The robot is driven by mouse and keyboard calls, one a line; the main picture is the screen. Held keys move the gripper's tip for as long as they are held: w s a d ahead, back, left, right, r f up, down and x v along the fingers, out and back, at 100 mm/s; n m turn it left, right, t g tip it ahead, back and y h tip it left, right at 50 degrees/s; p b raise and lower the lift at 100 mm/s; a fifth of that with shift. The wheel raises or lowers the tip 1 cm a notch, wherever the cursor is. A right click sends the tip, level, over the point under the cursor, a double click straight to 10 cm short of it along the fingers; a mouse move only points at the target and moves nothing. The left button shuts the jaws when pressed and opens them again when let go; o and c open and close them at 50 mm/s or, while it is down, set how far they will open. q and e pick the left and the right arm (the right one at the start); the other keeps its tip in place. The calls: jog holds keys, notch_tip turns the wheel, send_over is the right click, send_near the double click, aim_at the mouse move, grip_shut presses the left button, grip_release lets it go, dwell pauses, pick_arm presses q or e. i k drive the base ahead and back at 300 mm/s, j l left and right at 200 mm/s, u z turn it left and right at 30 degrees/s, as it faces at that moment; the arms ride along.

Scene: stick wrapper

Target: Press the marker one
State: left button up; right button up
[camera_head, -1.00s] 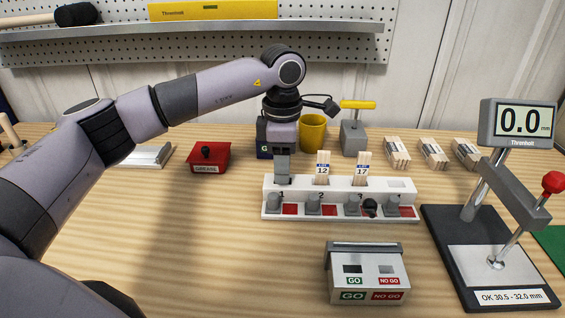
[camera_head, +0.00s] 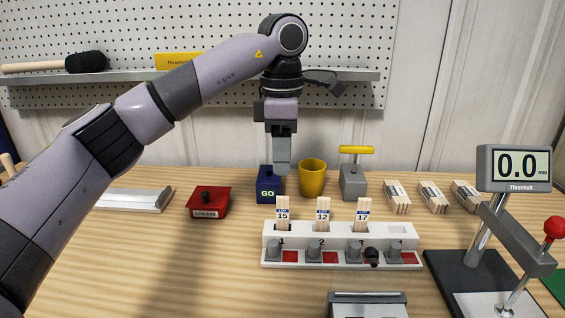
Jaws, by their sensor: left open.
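A white rack (camera_head: 330,232) stands on the table with numbered places 1, 2, 3 and 4. Stick bundles labelled 15 (camera_head: 283,211), 12 (camera_head: 323,212) and 17 (camera_head: 363,212) stand upright in places 1, 2 and 3. Place 4 holds no bundle. Grey knobs and red squares line the front, and a small black marker (camera_head: 372,256) sits by the third place. My left gripper (camera_head: 282,170) points down, open and empty, above bundle 15 and apart from it. My right gripper is not in view.
Behind the rack are a blue GO box (camera_head: 269,187), a yellow cup (camera_head: 312,179) and a grey yellow-handled tool (camera_head: 354,180). A red grease box (camera_head: 208,203) is left. Several loose stick bundles and a gauge (camera_head: 515,168) reading 0.0 are right.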

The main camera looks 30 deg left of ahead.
aim_at(273, 253)
jog(key=k, duration=1)
